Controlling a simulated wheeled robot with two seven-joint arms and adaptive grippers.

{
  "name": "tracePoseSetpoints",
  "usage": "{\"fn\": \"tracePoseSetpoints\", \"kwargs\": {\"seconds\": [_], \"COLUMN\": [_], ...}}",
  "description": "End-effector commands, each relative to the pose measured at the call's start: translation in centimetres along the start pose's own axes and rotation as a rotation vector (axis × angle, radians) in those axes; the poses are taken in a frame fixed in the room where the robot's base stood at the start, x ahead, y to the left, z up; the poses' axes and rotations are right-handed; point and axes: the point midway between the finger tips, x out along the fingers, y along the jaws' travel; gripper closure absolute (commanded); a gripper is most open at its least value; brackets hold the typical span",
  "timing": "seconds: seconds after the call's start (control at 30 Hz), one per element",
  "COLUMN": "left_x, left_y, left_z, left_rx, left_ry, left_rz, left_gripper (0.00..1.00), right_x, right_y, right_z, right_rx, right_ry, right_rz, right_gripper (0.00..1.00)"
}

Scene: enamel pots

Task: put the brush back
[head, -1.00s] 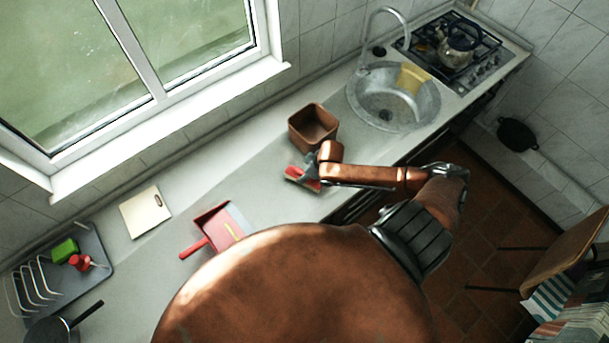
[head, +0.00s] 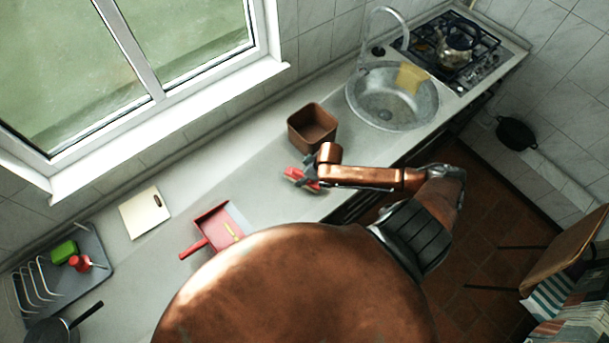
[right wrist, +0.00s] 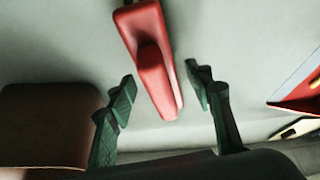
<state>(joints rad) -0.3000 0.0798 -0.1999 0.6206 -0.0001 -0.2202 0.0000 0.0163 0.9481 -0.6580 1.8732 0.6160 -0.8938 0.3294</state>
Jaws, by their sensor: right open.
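The red brush (head: 292,173) lies on the counter below my right gripper, mostly hidden by it in the head view. In the right wrist view, the red brush (right wrist: 150,55) shows its handle end between the two fingertips, with space on both sides. My right gripper (right wrist: 161,80) is open. In the head view, my right gripper (head: 308,172) is over the brush, just in front of the brown bin. The red dustpan (head: 207,226) lies on the counter to the left, with a yellow strip on it. My left gripper is out of view.
The brown square bin (head: 312,128) stands behind the gripper, before the sink (head: 385,100). A cutting board (head: 145,211) and a dish rack (head: 85,270) are at the left. A kettle (head: 458,42) stands on the hob. Counter between dustpan and brush is clear.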

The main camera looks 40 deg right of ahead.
Motion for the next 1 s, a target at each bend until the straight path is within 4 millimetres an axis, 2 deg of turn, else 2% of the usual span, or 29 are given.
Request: {"fn": "tracePoseSetpoints", "kwargs": {"seconds": [0.17,0.5,0.7,1.0], "left_x": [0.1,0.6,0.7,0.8], "left_y": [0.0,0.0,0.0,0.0], "left_z": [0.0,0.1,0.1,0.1], "left_rx": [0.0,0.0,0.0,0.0], "left_ry": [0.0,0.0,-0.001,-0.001], "left_rz": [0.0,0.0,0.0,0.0], "left_gripper": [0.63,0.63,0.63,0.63], "right_x": [-1.3,-8.2,-11.2,-12.3], "right_y": [0.1,0.1,0.1,0.0], "right_z": [-0.1,0.0,0.0,-0.1], "right_rx": [-0.002,-0.002,-0.001,0.001], "right_ry": [0.001,-0.001,-0.001,0.0], "right_rz": [0.001,0.002,0.002,0.0], "right_gripper": [0.53,0.53,0.53,0.53]}}
